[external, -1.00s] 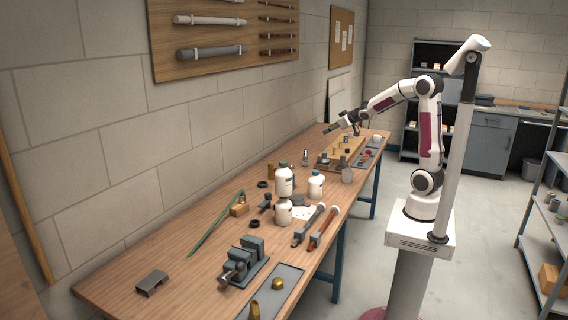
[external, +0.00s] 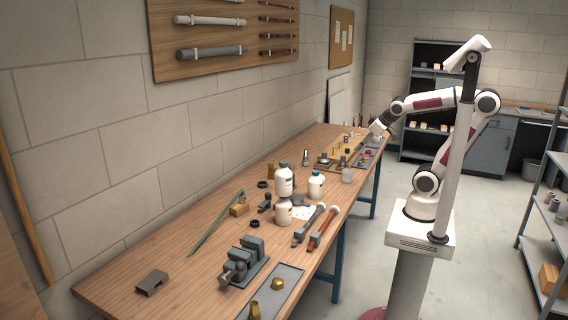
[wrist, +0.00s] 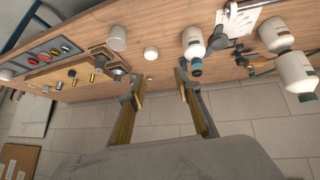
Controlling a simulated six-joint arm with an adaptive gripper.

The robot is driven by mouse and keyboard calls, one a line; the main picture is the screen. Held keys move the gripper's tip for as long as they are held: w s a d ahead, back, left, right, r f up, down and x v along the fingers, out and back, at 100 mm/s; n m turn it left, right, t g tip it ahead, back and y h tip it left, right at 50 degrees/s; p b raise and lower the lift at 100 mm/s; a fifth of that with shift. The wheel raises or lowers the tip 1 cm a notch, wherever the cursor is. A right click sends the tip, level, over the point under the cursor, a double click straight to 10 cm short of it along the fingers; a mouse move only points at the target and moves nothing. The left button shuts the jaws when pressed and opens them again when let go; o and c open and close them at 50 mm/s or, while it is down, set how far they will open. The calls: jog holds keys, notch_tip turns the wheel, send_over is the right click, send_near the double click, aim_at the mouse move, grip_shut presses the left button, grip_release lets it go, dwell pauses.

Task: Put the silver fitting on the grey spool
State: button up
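My gripper shows in the wrist view (wrist: 158,82), its two fingers apart, with no object visible gripped between them. In the external view my wrist is over the far end of the bench, and the fingers are too small to read. A small upright silver-grey piece (external: 306,157), possibly the silver fitting, stands on the bench left of the wooden board. A pale round piece (wrist: 150,53) lies ahead of the fingers in the wrist view; I cannot tell whether it is the same one. Grey flanged pieces (wrist: 115,70) sit at the board's near end; which is the grey spool is unclear.
The wooden board (wrist: 70,75) bears brass and dark pegs. Beside it lies a tray with coloured rings (wrist: 65,46). A grey cup (wrist: 117,38) stands near the board. White bottles (wrist: 193,42) stand to the right. A vise (external: 243,262) is at the bench's near end.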

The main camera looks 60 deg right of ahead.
jog(key=s+a+f+n+g+y, duration=0.1)
jog(key=s+a+f+y, duration=0.1)
jog(key=s+a, duration=0.4)
jog(key=s+f, duration=0.1)
jog(key=s, duration=0.2)
jog(key=shift+s+a, duration=0.25)
jog(key=shift+s, duration=0.05)
dwell(0.8)
